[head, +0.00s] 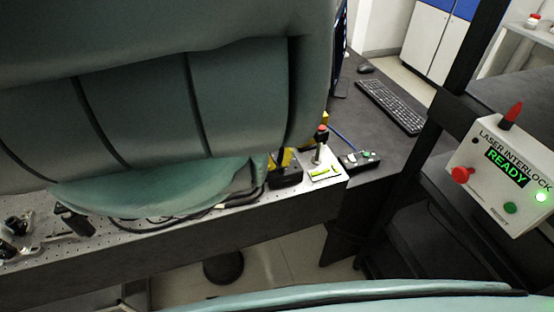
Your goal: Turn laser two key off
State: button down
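No key that I can clearly tell as the laser two key shows in the head view. A small black box (359,160) with green and pale spots on top lies at the bench's right end. Beside it a red-topped post (321,146) stands near a yellow-green label. A black unit (286,173) with yellow parts behind it sits just left of these, partly hidden by my arm. My large teal arm covers the upper left and middle of the view. My gripper does not show, so its place and hold are hidden.
The perforated bench top (165,222) carries cables and dark fixtures at left. A laser interlock box (503,175) reading READY, with red and green buttons, is at right by a black post. A keyboard (390,105) and mouse (366,69) lie on the dark desk behind.

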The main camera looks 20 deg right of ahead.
jog(key=shift+f, duration=0.1)
dwell(0.3)
jog(key=c, duration=1.1)
grip_release()
jog(key=v, duration=1.2)
